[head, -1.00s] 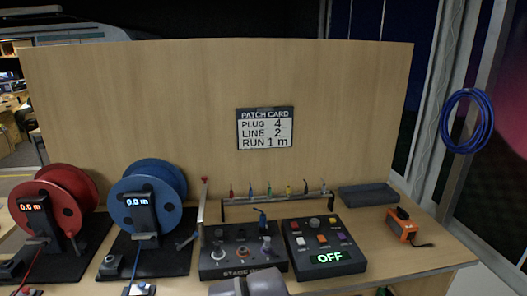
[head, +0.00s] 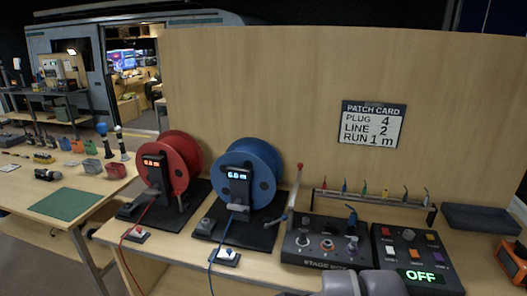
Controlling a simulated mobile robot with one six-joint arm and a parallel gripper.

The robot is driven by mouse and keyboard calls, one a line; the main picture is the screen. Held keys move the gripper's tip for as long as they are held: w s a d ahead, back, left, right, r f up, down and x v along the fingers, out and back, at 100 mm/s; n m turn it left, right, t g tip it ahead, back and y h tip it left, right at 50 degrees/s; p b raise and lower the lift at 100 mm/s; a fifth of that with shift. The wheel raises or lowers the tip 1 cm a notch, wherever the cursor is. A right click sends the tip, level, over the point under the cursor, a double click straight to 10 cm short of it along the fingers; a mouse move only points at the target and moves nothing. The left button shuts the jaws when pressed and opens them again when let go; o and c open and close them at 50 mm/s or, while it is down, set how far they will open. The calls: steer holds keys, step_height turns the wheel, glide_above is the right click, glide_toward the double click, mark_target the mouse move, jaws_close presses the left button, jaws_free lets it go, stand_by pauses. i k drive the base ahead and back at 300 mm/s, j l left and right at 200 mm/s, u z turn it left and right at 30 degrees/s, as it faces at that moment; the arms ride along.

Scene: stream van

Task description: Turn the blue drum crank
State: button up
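The blue drum (head: 255,178) stands upright on a black base on the bench, left of the stage box. A small display (head: 237,176) on its black post seems to read 0.0 m. A short grey crank-like arm (head: 275,222) sticks out low at the drum's right side; its exact shape is too small to tell. A blue cable (head: 212,262) runs from the drum's front toward the bench edge. A grey part of my own arm shows at the bottom edge, in front of the stage box. My gripper's fingers are not seen.
A red drum (head: 180,162) stands close on the left. The stage box (head: 325,240) and a control box (head: 418,262) reading OFF sit to the right. A thin red-tipped upright (head: 296,190) rises between blue drum and stage box. A side table (head: 100,200) stands at the left.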

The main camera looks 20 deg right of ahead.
mark_target(236, 206)
steer(key=i+l, duration=0.4)
steer(key=i, duration=0.15)
steer(key=i+l, duration=0.4)
steer(key=i+z, duration=0.05)
steer(key=i, duration=0.05)
